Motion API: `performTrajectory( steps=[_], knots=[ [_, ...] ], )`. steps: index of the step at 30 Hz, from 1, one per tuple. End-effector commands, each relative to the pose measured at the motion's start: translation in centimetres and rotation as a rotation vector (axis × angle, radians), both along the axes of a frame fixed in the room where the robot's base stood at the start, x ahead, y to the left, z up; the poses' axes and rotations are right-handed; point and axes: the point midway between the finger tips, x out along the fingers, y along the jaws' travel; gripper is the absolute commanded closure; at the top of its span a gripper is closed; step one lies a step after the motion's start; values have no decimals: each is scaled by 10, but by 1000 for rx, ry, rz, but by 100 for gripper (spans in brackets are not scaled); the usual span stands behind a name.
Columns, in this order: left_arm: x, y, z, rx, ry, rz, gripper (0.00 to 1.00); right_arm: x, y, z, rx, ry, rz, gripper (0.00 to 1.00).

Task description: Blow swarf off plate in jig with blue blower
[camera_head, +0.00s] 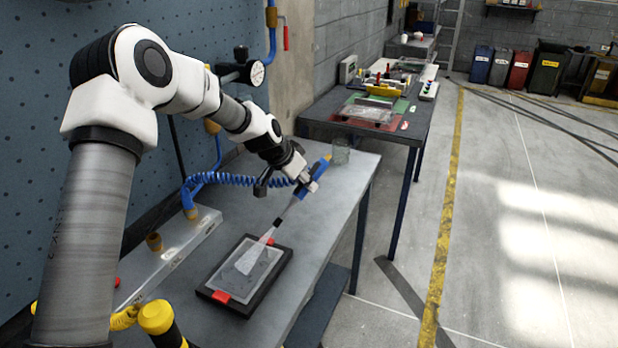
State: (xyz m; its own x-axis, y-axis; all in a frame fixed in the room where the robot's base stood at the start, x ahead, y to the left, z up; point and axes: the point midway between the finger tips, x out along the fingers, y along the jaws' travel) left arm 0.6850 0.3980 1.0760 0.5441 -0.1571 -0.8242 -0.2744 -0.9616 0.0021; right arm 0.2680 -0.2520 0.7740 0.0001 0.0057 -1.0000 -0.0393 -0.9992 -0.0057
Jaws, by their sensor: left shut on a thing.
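The jig (281,262) is a black frame with red blocks, lying on the grey bench. A grey plate (238,280) lies inside it. My left gripper (308,182) is shut on the blue blower (306,190) above the far right side of the jig. The blower's grey nozzle tilts down to the left and its dark tip (278,222) is apart from the plate. A pale, see-through cone spreads from the tip onto the plate. Swarf is too small to tell on the plate. My right gripper is not in view.
A coiled blue hose (240,179) runs from the wall side to the blower. A long metal block (170,250) lies left of the jig, with a yellow-capped object (157,317) in front. A second table (400,130) stands beyond.

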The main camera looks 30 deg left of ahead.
Motion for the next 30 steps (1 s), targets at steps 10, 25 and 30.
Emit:
performTrajectory(
  steps=[10,25,30],
  knots=[
    [-11,9,-7,0,-1,0,100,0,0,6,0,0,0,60],
    [-24,18,-19,1,0,-1,100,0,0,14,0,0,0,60],
    [-26,9,-19,1,-1,-2,100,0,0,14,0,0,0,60]
  ],
)
